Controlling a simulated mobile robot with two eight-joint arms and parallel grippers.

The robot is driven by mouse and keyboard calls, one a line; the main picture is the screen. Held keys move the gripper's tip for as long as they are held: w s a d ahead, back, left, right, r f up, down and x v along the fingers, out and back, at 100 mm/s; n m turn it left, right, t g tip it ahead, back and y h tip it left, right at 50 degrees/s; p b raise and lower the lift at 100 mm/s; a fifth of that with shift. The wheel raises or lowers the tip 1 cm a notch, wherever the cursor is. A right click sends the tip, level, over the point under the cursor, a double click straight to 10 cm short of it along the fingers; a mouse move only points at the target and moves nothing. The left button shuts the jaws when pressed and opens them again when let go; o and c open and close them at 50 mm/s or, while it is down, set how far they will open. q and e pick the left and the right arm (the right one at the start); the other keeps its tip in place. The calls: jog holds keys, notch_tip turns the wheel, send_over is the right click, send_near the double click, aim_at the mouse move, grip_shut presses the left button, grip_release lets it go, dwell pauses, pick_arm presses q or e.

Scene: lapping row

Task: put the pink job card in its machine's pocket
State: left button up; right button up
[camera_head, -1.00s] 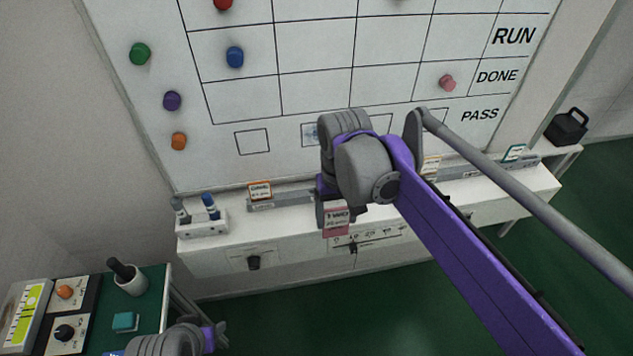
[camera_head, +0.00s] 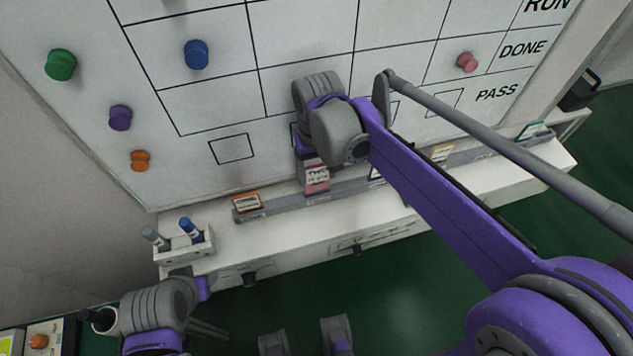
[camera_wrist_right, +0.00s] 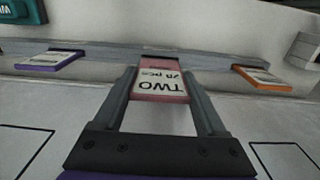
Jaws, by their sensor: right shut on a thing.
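The pink job card (camera_head: 317,180) has a white label; in the right wrist view its label (camera_wrist_right: 161,83) reads "TWO". My right gripper (camera_head: 314,163) is shut on the card and holds it in front of the whiteboard, at the grey card rail (camera_head: 350,187). In the right wrist view the card lies between the two fingers, its far end at a dark slot on the rail (camera_wrist_right: 220,58). I cannot tell whether that end is inside the slot. My left arm is at lower left; its gripper (camera_head: 190,275) shows poorly and its jaws are unclear.
An orange card (camera_head: 247,203) stands in the rail to the left. A purple-edged card (camera_wrist_right: 50,61), a yellow-orange card (camera_head: 442,153) and a teal card (camera_head: 530,131) are along the rail to the right. A marker holder (camera_head: 185,245) stands at the shelf's left end. Magnets dot the whiteboard.

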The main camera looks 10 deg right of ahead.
aim_at(317, 183)
jog(key=shift+w+f, duration=0.1)
jog(key=shift+f, duration=2.15)
jog(key=shift+f+b, duration=0.2)
jog(key=shift+b, duration=0.15)
jog(key=o, duration=1.3)
jog(key=shift+c, duration=0.2)
jog(key=shift+r, duration=0.1)
